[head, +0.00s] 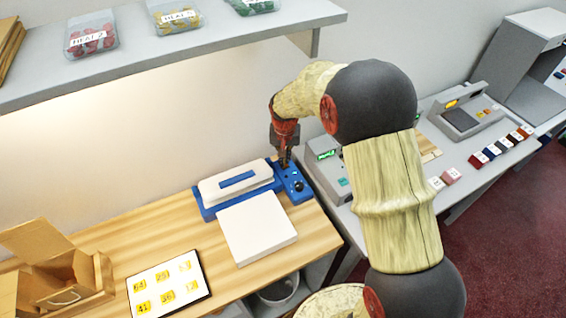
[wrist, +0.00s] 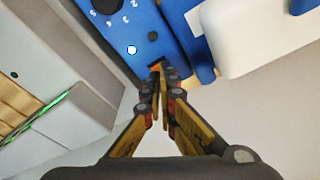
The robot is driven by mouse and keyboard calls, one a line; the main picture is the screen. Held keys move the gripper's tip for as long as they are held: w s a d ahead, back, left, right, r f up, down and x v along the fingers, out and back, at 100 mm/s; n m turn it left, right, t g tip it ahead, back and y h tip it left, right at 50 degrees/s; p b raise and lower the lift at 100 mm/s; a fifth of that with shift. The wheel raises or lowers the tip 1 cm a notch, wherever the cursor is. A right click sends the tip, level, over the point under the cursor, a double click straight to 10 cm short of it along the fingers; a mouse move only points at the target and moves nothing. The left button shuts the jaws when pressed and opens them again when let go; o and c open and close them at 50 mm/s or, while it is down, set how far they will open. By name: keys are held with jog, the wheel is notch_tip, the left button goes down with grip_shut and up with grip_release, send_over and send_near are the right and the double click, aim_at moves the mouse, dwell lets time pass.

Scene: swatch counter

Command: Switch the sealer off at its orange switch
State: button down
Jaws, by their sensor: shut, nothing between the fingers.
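The sealer has a blue base (head: 208,213) and a white top bar (head: 236,180), and stands on the wooden counter. Its narrow blue control panel (head: 296,188) is on its right side, with a dark knob. In the wrist view the blue panel (wrist: 150,20) carries small white marks and a bright white lamp (wrist: 131,50). A bit of the orange switch (wrist: 155,69) shows right at my fingertips, which hide most of it. My gripper (head: 285,164) is shut and empty, pointing down at the panel's far end; it also shows in the wrist view (wrist: 158,75). Whether it touches the switch I cannot tell.
A white block (head: 257,228) lies in front of the sealer. A grey device with a green display (head: 326,154) stands close to the right. A shelf (head: 170,55) with labelled bins hangs above left.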

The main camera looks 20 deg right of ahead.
jog(key=shift+f+b, duration=0.3)
jog(key=shift+f, duration=0.35)
dwell(0.4)
jog(key=shift+r+p, duration=2.3)
jog(key=shift+r, duration=1.25)
